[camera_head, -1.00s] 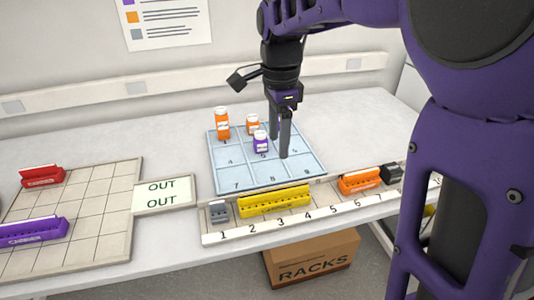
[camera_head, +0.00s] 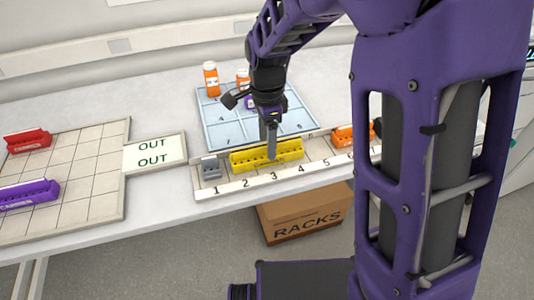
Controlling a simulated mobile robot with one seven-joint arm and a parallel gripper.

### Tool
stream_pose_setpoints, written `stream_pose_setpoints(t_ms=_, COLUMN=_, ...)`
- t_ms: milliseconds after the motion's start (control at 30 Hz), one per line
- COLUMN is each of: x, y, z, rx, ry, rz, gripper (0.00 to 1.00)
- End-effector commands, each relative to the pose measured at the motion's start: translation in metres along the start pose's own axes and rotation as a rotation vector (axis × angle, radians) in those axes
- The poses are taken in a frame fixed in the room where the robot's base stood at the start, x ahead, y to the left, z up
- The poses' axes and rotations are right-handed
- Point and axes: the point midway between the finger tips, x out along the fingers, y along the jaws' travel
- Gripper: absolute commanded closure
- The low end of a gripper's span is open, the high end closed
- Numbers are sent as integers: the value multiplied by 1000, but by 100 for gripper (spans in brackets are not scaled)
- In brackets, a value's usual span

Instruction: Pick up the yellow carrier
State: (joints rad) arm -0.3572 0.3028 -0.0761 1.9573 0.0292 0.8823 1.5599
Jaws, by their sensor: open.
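The yellow carrier (camera_head: 243,160) is a long block with a row of openings. It lies in the numbered white rack strip (camera_head: 235,190), above about numbers 2 to 4. My gripper (camera_head: 271,156) points down at the carrier's right half, its fingers overlapping the carrier in the picture. The fingers line up one behind the other in this view, so the gap between them is hidden. Whether they touch the carrier cannot be told. The carrier sits level in the strip.
A grey block (camera_head: 211,169) stands left of the carrier, and an orange carrier (camera_head: 343,137) to its right. Behind is a blue numbered mat (camera_head: 215,127) with bottles, including an orange one (camera_head: 211,80). Left are an OUT sign (camera_head: 154,153), a purple carrier (camera_head: 28,194) and a red carrier (camera_head: 28,140).

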Motion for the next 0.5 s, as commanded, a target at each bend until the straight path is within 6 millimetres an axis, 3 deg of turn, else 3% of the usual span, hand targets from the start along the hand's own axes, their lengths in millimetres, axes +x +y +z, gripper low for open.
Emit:
stream_pose_setpoints(t_ms=200, x=28, y=0, z=0, rx=0, ry=0, rz=2, gripper=32)
stream_pose_setpoints(t_ms=467, x=30, y=0, z=0, rx=0, ry=0, rz=0, gripper=32)
stream_pose_setpoints(t_ms=500, x=30, y=0, z=0, rx=0, ry=0, rz=0, gripper=40)
